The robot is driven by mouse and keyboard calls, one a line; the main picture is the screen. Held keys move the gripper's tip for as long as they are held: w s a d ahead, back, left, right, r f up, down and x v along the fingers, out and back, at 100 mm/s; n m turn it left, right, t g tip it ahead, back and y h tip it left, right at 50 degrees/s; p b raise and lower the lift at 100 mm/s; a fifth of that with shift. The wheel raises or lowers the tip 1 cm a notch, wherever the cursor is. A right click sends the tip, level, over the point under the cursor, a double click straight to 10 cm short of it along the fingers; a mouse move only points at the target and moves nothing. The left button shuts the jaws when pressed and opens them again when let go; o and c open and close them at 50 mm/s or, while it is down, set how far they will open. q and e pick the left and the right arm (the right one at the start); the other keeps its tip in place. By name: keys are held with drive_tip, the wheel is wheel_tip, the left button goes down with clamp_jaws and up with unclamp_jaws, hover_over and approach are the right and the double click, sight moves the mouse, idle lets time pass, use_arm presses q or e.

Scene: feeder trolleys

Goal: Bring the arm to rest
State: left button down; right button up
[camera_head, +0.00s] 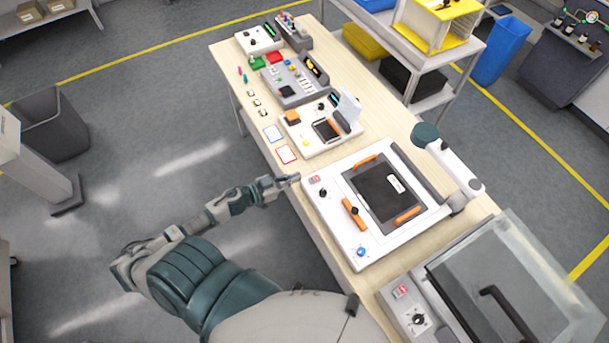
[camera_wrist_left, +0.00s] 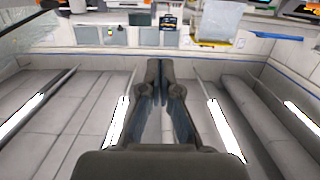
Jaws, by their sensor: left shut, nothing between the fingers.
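My left arm (camera_head: 222,207) reaches out from the bottom of the head view toward the workbench. Its gripper (camera_head: 294,179) is at the bench's left edge, beside the white panel unit (camera_head: 330,222) with orange handles. I cannot tell whether it touches the unit or the bench. In the left wrist view the two dark fingers (camera_wrist_left: 161,68) are together, with nothing between them. My right gripper is not in view.
The wooden workbench (camera_head: 222,62) carries several devices. A machine with a clear lid (camera_head: 510,275) is at the lower right. A grey bin (camera_head: 50,125) stands at the left. A shelf trolley (camera_head: 405,60) and blue bin (camera_head: 502,50) stand behind the bench. The floor left of the bench is largely clear.

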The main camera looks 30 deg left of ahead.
use_arm(q)
drive_tip(key=shift+s+a+r, duration=0.1)
drive_tip(key=shift+s+a, duration=0.1)
drive_tip(key=shift+a, duration=0.05)
drive_tip(key=shift+d, duration=0.1)
drive_tip(key=shift+d, duration=0.3)
